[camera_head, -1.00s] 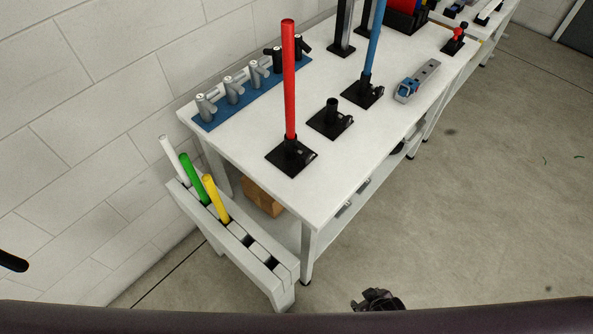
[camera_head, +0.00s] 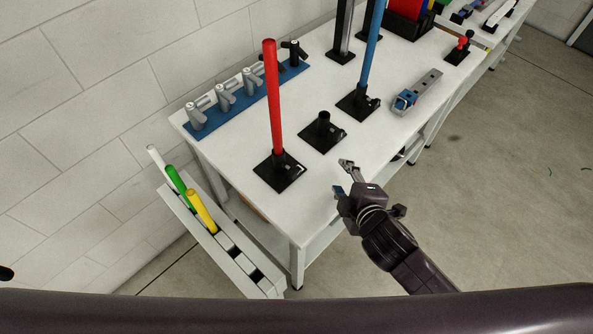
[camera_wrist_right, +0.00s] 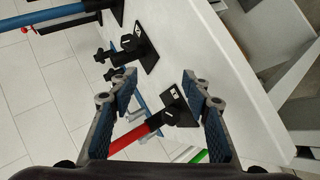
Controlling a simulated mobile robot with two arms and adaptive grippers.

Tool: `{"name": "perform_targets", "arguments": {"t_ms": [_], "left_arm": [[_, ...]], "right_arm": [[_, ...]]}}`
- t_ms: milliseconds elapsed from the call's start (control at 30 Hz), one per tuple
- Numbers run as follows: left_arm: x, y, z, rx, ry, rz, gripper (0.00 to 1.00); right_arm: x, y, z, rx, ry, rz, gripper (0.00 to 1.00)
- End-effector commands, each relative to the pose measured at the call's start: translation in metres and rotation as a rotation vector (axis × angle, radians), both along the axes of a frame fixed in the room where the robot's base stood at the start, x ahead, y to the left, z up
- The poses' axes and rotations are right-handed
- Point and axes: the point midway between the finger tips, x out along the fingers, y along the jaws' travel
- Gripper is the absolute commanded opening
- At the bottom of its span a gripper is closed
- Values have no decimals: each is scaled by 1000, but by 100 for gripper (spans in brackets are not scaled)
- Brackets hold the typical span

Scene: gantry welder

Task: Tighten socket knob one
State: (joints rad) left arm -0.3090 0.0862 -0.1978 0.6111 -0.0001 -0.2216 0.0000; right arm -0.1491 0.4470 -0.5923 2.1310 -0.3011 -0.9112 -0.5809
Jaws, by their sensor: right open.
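A black socket (camera_head: 276,181) on a square base holds an upright red rod (camera_head: 272,100). Its small side knob (camera_head: 292,168) faces right. An empty black socket (camera_head: 322,134) stands behind it, and another socket (camera_head: 357,103) holds a blue rod (camera_head: 370,45). I cannot read which socket is number one. My right gripper (camera_head: 342,178) is open and empty over the table's front edge, right of the red rod's socket. In the right wrist view, the red rod's socket (camera_wrist_right: 178,108) lies beyond the open fingers (camera_wrist_right: 158,80), apart from them. My left gripper is not clearly visible.
The white table (camera_head: 320,190) carries a blue rack (camera_head: 250,98) of grey and black fittings at the back left. A grey-blue tool (camera_head: 415,92) lies to the right. A white stand (camera_head: 222,242) with white, green and yellow rods stands at front left. Floor at right is free.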

Motion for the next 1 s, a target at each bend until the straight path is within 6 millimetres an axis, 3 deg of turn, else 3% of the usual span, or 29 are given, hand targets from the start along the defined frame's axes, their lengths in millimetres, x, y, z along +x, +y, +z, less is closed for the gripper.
{"name": "perform_targets", "arguments": {"t_ms": [100,233,367,500,733,1000], "left_arm": [[11,-4,1,-4,-15,1,40],[22,-8,3,-11,-32,1,40],[23,-10,4,-13,-33,2,40],[19,-10,4,-12,-28,1,40],[14,-9,4,-12,-20,-1,40],[11,-9,11,-11,-16,-1,40]], "right_arm": [[22,26,22,-216,-186,243,44],[31,55,37,-519,-422,554,44],[24,70,32,-848,-650,875,44],[8,66,13,-1101,-812,1132,44],[-5,59,-5,-1253,-915,1307,44],[13,82,-16,-1255,-920,1311,44]]}}
